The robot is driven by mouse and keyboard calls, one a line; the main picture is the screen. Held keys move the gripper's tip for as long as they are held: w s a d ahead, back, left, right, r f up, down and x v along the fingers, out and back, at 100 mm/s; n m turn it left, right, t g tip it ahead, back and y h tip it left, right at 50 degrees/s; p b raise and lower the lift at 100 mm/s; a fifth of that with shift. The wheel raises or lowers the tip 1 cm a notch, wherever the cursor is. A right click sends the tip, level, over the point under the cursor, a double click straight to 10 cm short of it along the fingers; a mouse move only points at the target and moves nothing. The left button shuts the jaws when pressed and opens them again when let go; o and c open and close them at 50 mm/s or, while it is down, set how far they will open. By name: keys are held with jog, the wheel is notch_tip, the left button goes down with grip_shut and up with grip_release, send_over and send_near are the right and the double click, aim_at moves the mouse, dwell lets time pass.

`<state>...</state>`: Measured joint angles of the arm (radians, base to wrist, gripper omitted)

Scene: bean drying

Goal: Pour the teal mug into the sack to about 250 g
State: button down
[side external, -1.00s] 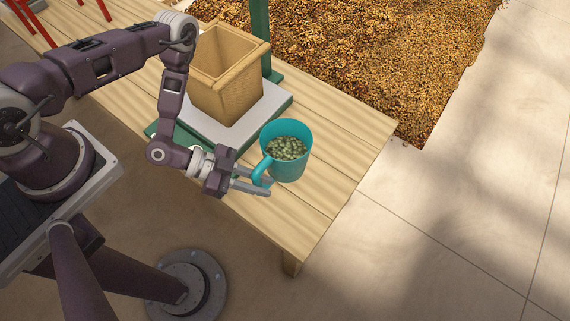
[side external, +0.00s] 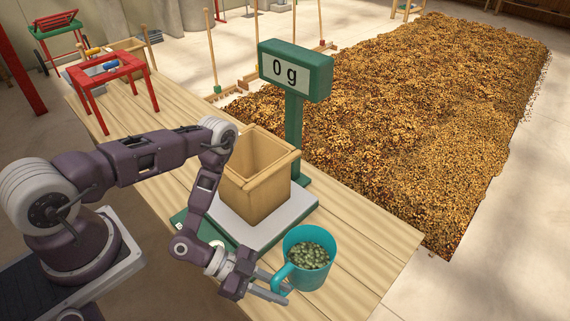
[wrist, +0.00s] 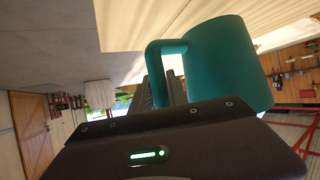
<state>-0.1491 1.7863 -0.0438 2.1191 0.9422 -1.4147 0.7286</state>
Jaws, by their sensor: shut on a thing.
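The teal mug (side external: 318,276) is upright and holds green beans (side external: 308,256). My gripper (side external: 277,290) is shut on the mug's handle, at the mug's left side. In the wrist view the mug (wrist: 232,62) fills the upper right, with its handle between my fingers (wrist: 165,88). The open tan sack (side external: 258,188) stands behind and left of the mug, on the scale's pale platform (side external: 290,215). The sack's inside shows no beans from this angle, and its bottom is hidden. The scale's green display (side external: 297,70) reads 0 g.
The scale's post (side external: 293,130) rises behind the sack. The wooden table (side external: 375,235) is clear to the right of the mug. A red stand (side external: 105,75) is at the table's far left end. A large bed of brown beans (side external: 400,110) lies beyond the table.

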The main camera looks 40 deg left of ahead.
jog(key=w+a+r+t, duration=0.1)
jog(key=w+a+r, duration=0.2)
jog(key=w+r, duration=0.45)
jog(key=w+a+r+n+t+y, duration=0.25)
jog(key=a+r, duration=0.25)
jog(key=r, duration=0.4)
jog(key=w+a+r+n+t+y, duration=0.1)
jog(key=w+a+r+n+y, duration=0.25)
jog(key=r, duration=0.45)
jog(key=w+a+r+n+t+y, duration=0.1)
jog(key=w+a+r+n+y, duration=0.15)
jog(key=a+r, duration=0.5)
jog(key=w+d+f+n+g+y, duration=0.1)
jog(key=w+d+f+n+y, duration=0.1)
jog(key=d+f+n+y, duration=0.4)
jog(key=shift+w+d+f+n, duration=0.15)
jog(key=shift+d+f+n, duration=0.8)
jog(key=shift+d+n, duration=1.05)
jog(key=shift+d, duration=0.15)
